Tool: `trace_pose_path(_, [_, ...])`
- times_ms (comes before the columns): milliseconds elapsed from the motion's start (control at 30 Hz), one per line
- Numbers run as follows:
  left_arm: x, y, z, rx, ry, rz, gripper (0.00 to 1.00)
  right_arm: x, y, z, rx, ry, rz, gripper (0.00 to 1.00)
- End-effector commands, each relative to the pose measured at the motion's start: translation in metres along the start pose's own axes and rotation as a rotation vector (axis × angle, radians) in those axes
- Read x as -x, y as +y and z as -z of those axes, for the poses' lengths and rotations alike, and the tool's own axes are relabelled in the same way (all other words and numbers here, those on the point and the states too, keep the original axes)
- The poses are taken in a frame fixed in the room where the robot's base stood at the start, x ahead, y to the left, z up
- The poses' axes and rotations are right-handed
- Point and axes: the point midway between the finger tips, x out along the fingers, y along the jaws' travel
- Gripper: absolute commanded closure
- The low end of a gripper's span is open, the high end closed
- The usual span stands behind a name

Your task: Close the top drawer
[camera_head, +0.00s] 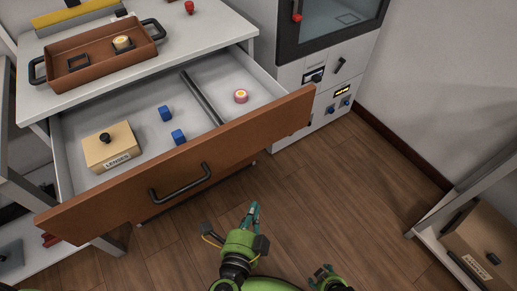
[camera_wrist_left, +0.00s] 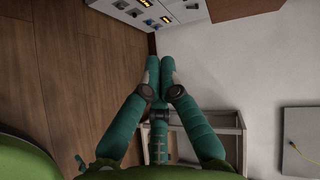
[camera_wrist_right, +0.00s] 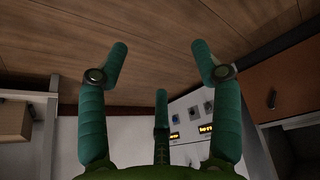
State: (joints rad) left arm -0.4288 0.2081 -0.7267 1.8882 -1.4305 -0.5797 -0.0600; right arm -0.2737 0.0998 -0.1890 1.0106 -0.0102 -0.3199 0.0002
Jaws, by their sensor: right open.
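The top drawer (camera_head: 190,178) has a brown wooden front with a black handle (camera_head: 180,184) and stands pulled out below the white tabletop. Inside are a tan box labelled LENSES (camera_head: 110,147), two blue cubes (camera_head: 165,113) and a small round pink-and-yellow piece (camera_head: 241,96), with a divider between. My left gripper (camera_head: 251,214) is in front of the drawer, apart from it; its fingertips meet in the left wrist view (camera_wrist_left: 160,66), with nothing between them. My right gripper (camera_head: 324,272) is at the bottom edge; its fingers are spread and empty in the right wrist view (camera_wrist_right: 159,60).
A brown tray (camera_head: 100,59) with black handles stands on the tabletop (camera_head: 215,35). A cabinet with a glass front and knobs (camera_head: 330,75) is right of the drawer. A shelf with a box (camera_head: 485,240) is at the lower right. The wooden floor between is clear.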

Motion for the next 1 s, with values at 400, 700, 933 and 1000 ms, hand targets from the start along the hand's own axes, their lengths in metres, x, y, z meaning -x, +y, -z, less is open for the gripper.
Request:
trace_pose_path(400, [0.027,-0.105,0.023,-0.097,-0.014,0.272,1.0,0.001,0.001,0.003,0.0,0.002,-0.001,0.35])
trace_pose_path(700, [-0.032,-0.123,0.023,-0.096,-0.013,0.271,1.0,0.003,0.006,0.004,0.011,0.057,-0.005,0.35])
trace_pose_path(933, [-0.069,-0.132,0.011,-0.1,-0.012,0.268,1.0,0.007,0.007,-0.002,0.014,0.065,-0.005,0.35])
trace_pose_path(1000, [-0.075,-0.134,0.005,-0.097,-0.012,0.268,1.0,0.009,0.006,-0.006,0.014,0.056,-0.004,0.35])
